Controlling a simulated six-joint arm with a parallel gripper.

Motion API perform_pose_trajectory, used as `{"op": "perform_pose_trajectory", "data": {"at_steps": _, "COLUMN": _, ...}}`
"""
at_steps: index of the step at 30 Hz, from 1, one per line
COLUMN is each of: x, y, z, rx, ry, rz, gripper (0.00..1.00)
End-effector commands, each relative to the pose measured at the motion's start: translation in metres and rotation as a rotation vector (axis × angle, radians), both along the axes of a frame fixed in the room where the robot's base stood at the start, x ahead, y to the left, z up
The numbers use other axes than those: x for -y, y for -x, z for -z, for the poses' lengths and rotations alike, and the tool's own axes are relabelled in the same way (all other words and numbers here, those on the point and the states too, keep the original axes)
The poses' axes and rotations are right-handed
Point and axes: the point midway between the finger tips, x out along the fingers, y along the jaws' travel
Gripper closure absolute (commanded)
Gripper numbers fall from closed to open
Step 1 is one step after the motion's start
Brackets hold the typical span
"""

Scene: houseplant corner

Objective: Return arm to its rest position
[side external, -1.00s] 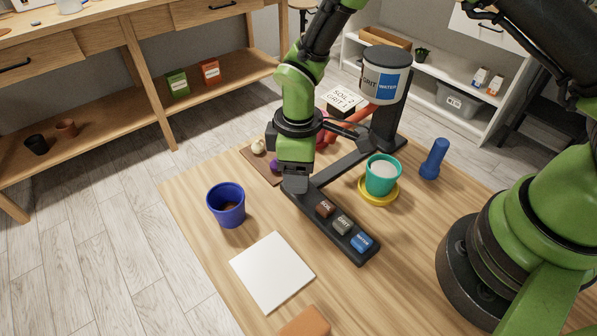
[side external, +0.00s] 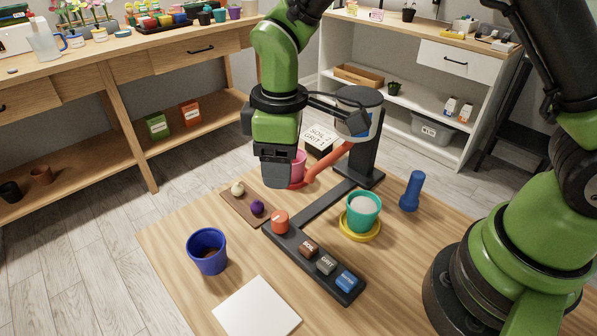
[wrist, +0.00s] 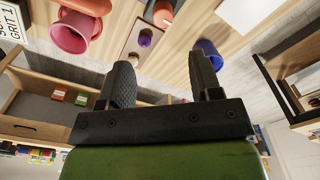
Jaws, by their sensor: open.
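My gripper (side external: 278,182) hangs raised over the back of the wooden table in the side view, in front of the dispenser (side external: 358,140) and partly hiding it. In the wrist view, my gripper's (wrist: 162,80) two dark fingers are wide apart with nothing between them. A pink pot (side external: 299,166) shows just behind the gripper, near the red chute (side external: 328,166). The pink pot also shows in the wrist view (wrist: 68,38).
A teal pot (side external: 363,210) with pale fill stands on a yellow saucer (side external: 348,230). Around are a blue pot (side external: 207,256), blue cylinder (side external: 412,190), bulb board (side external: 236,208) and white sheet (side external: 257,308).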

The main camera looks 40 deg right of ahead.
Motion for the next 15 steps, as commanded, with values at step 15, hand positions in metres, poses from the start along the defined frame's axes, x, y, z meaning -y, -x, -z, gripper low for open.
{"op": "perform_pose_trajectory", "data": {"at_steps": 15, "x": 0.072, "y": 0.092, "z": -0.154, "rx": 0.287, "ry": -0.277, "rz": 0.671, "gripper": 0.41}}
